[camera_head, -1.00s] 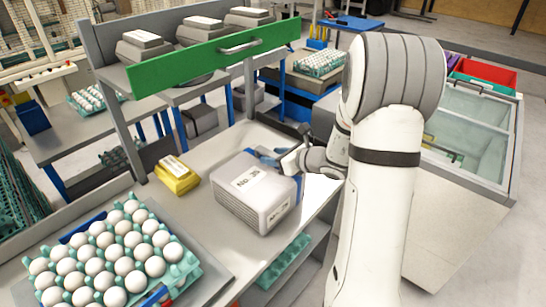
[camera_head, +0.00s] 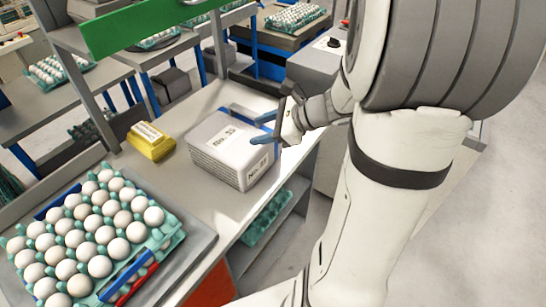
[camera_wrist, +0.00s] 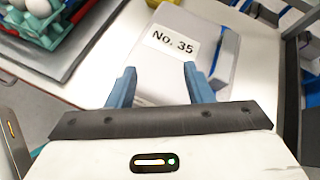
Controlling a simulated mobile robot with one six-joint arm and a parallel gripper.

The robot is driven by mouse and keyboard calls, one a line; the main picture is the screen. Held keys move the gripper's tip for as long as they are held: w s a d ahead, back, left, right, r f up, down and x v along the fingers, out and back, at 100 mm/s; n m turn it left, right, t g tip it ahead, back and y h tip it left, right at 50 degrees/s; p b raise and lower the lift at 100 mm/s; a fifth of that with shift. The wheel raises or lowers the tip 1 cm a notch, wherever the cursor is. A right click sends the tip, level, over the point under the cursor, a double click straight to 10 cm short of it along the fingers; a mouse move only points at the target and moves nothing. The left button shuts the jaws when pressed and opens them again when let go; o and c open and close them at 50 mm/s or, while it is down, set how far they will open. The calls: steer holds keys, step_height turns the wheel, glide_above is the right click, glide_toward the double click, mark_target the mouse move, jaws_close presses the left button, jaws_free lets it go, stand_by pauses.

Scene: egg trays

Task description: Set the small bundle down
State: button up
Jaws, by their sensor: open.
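A grey, layered bundle (camera_head: 215,160) with white "No. 35" labels stands on the grey bench top. It also shows in the wrist view (camera_wrist: 160,75). My gripper (camera_head: 260,131) is at the bundle's upper right side, with blue fingers. The wrist view shows the fingers (camera_wrist: 158,80) spread apart in front of the bundle's labelled face, with nothing clamped between them. Whether a finger touches the bundle is not clear. A smaller yellow bundle (camera_head: 150,143) with a white label sits on the bench to the left.
A teal tray of white eggs (camera_head: 170,238) fills the bench's near left. A green shelf board (camera_head: 150,25) stands above the bench's far side. A teal tray (camera_head: 265,215) lies on the lower shelf. Bare bench top (camera_head: 195,205) shows in front of the grey bundle.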

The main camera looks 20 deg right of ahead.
steer(key=s+a+r+n+g+h, duration=0.1)
steer(key=s+n+g+h, duration=0.1)
steer(key=s+n+h, duration=0.2)
steer(key=s+a+r+n+g+h, duration=0.1)
steer(key=s+n+h, duration=0.3)
steer(key=s+n, duration=0.7)
steer(key=a+n+g, duration=0.1)
steer(key=n, duration=0.6)
steer(key=shift+s+a+n+g+h, duration=0.2)
steer(key=shift+a+n+g+h, duration=0.1)
steer(key=shift+n+h, duration=0.1)
